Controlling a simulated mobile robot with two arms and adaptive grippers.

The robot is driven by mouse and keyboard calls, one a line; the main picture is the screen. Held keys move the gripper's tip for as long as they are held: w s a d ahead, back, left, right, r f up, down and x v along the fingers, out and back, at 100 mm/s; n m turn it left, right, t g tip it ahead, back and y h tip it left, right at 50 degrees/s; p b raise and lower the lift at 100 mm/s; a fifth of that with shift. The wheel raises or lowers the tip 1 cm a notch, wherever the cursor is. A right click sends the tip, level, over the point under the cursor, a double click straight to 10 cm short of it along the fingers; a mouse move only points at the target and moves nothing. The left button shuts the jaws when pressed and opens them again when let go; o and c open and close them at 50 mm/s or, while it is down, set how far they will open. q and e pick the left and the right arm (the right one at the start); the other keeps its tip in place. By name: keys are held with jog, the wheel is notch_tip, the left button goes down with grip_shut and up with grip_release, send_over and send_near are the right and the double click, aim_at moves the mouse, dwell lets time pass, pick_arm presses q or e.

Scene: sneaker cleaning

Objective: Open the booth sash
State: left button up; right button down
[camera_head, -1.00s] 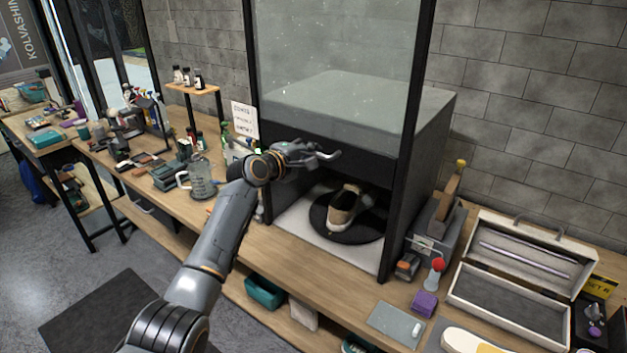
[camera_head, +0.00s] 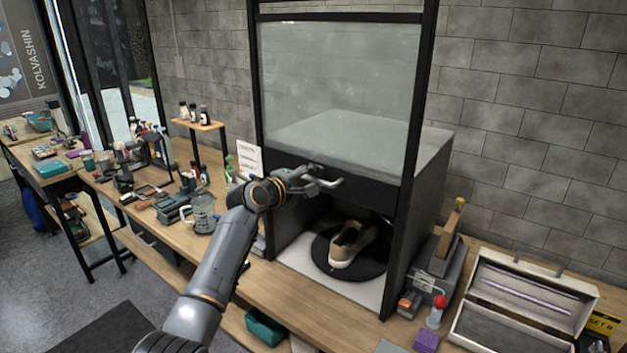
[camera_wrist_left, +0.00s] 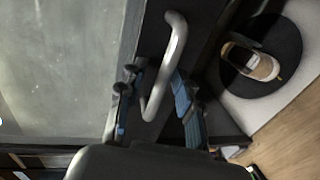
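The booth sash (camera_head: 335,75) is a clear panel in a black frame, with a dark bottom rail (camera_head: 365,188). It stands partly raised, with an opening below it. The grey bar handle (camera_wrist_left: 172,62) sticks out from the rail. My left gripper (camera_head: 318,181) is at this handle. In the left wrist view, my left gripper's fingers (camera_wrist_left: 157,88) stand apart on either side of the bar, with a gap visible on the left. Firm contact cannot be told. My right gripper is not in view.
Inside the booth, a beige shoe (camera_head: 353,243) rests on a black round disc (camera_head: 322,257). A glass jug (camera_head: 203,215) and bottles stand left of the booth.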

pick_arm(q)
jog(key=shift+d+f, duration=0.1)
jog(key=v, duration=1.2)
